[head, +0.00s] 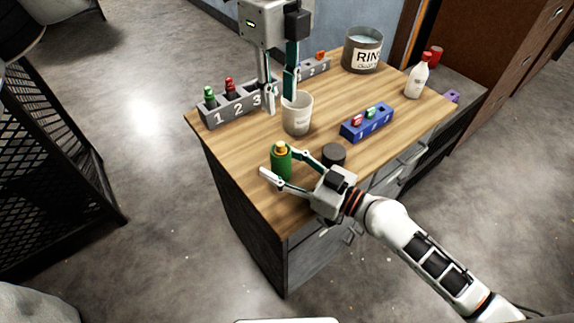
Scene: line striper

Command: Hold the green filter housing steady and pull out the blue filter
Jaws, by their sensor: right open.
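The green filter housing (281,165) stands upright near the front left corner of the wooden worktop, with an orange-yellow top. My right gripper (279,168) reaches in from the right with its fingers apart, one on the far side and one on the near side of the housing; I cannot tell whether they touch it. My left gripper (279,104) points down beside and over the left rim of a white cup (299,116). Its fingers are apart and nothing shows between them. I cannot make out a blue filter.
A grey numbered rack (240,110) with green and red items stands behind. A blue numbered rack (367,123), a dark round item (333,155), a RINSE-like labelled bucket (363,50) and a white bottle (417,80) are to the right. The worktop's front left edge is close to the housing.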

